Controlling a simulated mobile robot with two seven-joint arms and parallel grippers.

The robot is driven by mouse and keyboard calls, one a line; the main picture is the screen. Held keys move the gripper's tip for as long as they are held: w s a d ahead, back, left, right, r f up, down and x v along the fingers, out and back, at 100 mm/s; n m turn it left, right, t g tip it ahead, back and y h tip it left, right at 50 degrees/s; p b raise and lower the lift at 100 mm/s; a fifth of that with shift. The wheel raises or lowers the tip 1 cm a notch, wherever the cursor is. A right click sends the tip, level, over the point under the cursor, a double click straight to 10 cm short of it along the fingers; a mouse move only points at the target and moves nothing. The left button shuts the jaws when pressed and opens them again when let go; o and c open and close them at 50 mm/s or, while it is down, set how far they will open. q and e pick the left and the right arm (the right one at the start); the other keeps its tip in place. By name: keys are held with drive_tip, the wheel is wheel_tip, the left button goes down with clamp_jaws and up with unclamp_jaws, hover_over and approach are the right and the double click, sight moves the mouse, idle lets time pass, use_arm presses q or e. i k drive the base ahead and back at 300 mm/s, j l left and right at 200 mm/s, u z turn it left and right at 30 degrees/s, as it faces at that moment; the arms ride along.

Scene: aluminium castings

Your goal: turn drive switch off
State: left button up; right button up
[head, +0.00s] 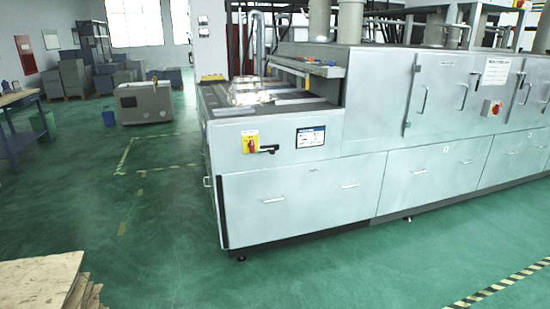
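A red rotary switch on a yellow plate (251,144) is on the front panel of the long grey machine (290,180), near its left end. A small dark handle sticks out to the right of the plate. A second red switch on a light plate (492,108) is on the machine's upper doors at the right. The labels and the positions of both switches are too small to read. Neither of my grippers shows in the head view.
A small dark display panel (310,137) is right of the yellow switch plate. Shiny castings (245,92) lie on the machine's open bed. Flat wooden boards (42,282) are at the lower left. Green floor (160,240) in front of the machine is clear.

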sight(251, 146)
drive_tip(key=i+j+u, duration=0.1)
drive_tip(key=i, duration=0.45)
drive_tip(key=i+l, duration=0.7)
drive_tip(key=i, duration=0.2)
drive_tip(key=i+u, duration=0.05)
